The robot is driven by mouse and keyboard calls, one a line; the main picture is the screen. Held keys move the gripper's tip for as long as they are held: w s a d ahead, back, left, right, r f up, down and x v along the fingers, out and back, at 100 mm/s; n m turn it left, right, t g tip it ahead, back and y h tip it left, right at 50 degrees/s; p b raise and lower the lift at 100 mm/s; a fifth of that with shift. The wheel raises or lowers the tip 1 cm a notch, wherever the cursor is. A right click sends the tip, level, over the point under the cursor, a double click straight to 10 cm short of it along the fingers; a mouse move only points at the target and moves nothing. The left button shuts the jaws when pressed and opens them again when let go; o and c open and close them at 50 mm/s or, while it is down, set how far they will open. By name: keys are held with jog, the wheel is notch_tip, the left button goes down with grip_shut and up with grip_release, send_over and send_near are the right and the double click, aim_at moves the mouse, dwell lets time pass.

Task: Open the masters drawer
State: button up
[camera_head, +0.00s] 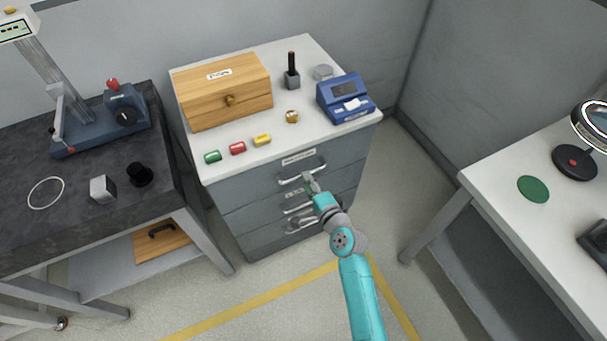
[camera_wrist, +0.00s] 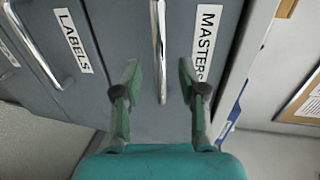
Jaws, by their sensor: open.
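The masters drawer (camera_head: 333,163) is the top drawer of the grey cabinet and looks shut, flush with the drawers below. Its white label (camera_wrist: 206,42) reads MASTERS in the wrist view. Its silver bar handle (camera_head: 302,175) also shows in the wrist view (camera_wrist: 159,50), running between my two fingers in the picture. My gripper (camera_wrist: 160,82) is open, with one green fingertip on each side of the handle's line and apart from it. How far the fingertips are from the drawer front is hard to tell. In the head view my gripper (camera_head: 311,182) is at the top drawer's handle, partly covering it.
The labels drawer (camera_wrist: 72,40) is beside it in the wrist view, its handle close by. On the cabinet top stand a wooden box (camera_head: 222,92), a blue device (camera_head: 345,98) and small coloured pieces. Clear floor (camera_head: 285,275) lies before the cabinet; a white table (camera_head: 500,185) stands right.

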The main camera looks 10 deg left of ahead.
jog(key=shift+x, duration=2.1)
grip_shut()
